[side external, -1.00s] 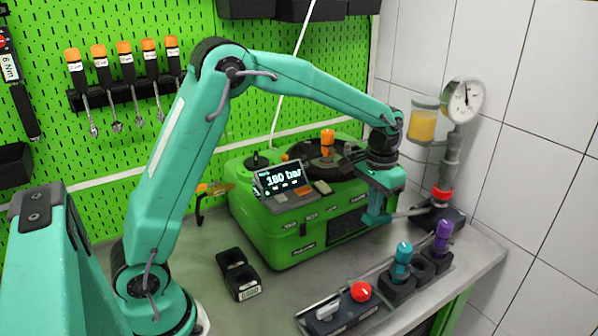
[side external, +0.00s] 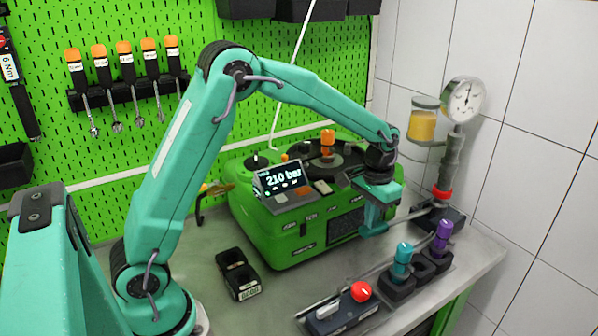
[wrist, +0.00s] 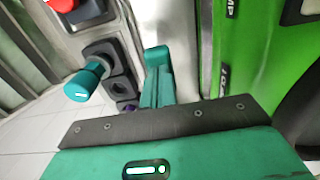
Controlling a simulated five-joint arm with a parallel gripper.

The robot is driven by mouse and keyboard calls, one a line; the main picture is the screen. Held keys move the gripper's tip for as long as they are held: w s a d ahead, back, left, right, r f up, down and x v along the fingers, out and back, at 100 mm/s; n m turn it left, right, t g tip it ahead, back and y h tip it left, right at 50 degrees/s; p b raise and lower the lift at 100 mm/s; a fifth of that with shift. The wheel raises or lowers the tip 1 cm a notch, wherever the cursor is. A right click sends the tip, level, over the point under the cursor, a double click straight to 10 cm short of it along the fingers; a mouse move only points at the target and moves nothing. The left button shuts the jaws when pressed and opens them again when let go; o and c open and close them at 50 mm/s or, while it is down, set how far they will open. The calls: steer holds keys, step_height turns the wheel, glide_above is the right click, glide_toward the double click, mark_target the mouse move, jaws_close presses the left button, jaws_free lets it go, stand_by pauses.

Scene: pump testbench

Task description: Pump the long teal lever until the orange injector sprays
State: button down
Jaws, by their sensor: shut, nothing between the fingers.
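The orange injector (side external: 327,138) stands upright on the dark round disc of the green test bench; I see no spray. The hand pump (side external: 440,214) stands at the right, under a gauge and an amber-filled jar. Its lever (side external: 408,214) shows as a thin bar sloping down left towards my gripper (side external: 374,230). My gripper is shut and empty, low in front of the bench's right end, at the lever's outer end. Teal hides that end, so I cannot tell whether they touch. In the wrist view my gripper (wrist: 157,58) points past the green bench.
The bench display (side external: 280,180) reads 210 bar. A teal injector (side external: 402,256) and a purple one (side external: 443,231) stand in black holders near the front edge. A switch box with a red knob (side external: 361,292) is beside them. A black double holder (side external: 238,273) lies left.

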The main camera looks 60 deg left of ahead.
steer(key=shift+f, duration=0.25)
steer(key=shift+r, duration=0.15)
steer(key=shift+w+r, duration=0.2)
steer(key=shift+r, duration=1.8)
step_height(320, 180, up, 6)
steer(key=shift+f, duration=0.1)
